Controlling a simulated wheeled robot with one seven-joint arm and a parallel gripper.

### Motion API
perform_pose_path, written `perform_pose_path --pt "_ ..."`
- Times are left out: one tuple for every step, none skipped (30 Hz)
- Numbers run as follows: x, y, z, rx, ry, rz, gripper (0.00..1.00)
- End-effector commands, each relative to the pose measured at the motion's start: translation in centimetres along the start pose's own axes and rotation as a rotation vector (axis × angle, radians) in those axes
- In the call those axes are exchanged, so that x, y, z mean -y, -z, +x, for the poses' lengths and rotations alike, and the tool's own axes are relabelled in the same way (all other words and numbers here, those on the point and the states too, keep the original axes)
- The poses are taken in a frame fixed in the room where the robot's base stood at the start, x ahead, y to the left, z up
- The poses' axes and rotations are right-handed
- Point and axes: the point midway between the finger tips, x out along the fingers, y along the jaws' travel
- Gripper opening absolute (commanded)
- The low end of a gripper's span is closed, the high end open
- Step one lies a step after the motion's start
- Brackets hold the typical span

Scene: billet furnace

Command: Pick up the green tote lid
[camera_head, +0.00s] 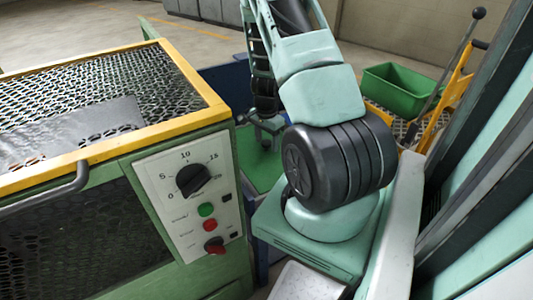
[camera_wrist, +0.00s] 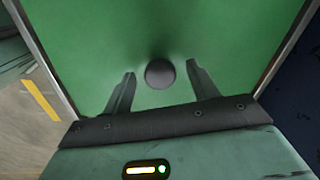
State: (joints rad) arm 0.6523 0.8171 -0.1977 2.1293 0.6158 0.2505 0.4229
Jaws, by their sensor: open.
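The green tote lid (camera_wrist: 235,40) fills most of the wrist view as a flat green panel with a round dark knob (camera_wrist: 160,73). My gripper (camera_wrist: 160,70) is open, one finger on each side of the knob, with visible gaps between fingers and knob. I cannot tell how far the fingertips are above the lid. In the head view the lid (camera_head: 252,172) shows partly behind my arm, with my gripper (camera_head: 267,140) over it. My arm hides the lid's right part.
A furnace with a yellow-edged mesh top (camera_head: 90,95) and a control panel (camera_head: 192,195) stands close on the left. A green tote (camera_head: 405,88) sits on a yellow-framed cart (camera_head: 462,80) at the right. Open floor (camera_head: 100,28) lies behind the furnace.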

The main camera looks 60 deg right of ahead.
Motion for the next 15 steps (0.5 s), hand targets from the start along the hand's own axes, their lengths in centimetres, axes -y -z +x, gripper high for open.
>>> perform_pose_path --pt "-0.02 0.01 0.66 0.001 0.000 0.001 0.59" --pt "-0.01 0.02 0.78 0.000 0.000 0.001 0.59" --pt "0.00 0.03 0.83 0.000 0.001 0.001 0.59" --pt "0.01 0.03 0.82 0.000 0.001 0.001 0.59" --pt "0.02 0.03 0.79 0.000 0.001 0.001 0.59" --pt "0.02 0.03 0.75 0.000 0.001 0.000 0.59" --pt "0.03 0.02 0.75 0.000 0.001 0.000 0.59" --pt "0.02 0.02 0.75 0.000 0.001 0.000 0.59" --pt "0.02 0.02 0.74 0.000 0.001 0.000 0.51" --pt "0.02 0.02 0.74 0.000 0.001 0.000 0.42" --pt "0.02 0.02 0.74 0.000 0.001 0.000 0.34" --pt "0.02 0.02 0.74 0.000 0.001 0.000 0.23" --pt "0.02 0.02 0.74 0.000 0.001 0.000 0.14" --pt "0.02 0.02 0.74 0.000 0.001 0.000 0.06" --pt "0.02 0.02 0.73 0.000 0.001 0.000 0.04"
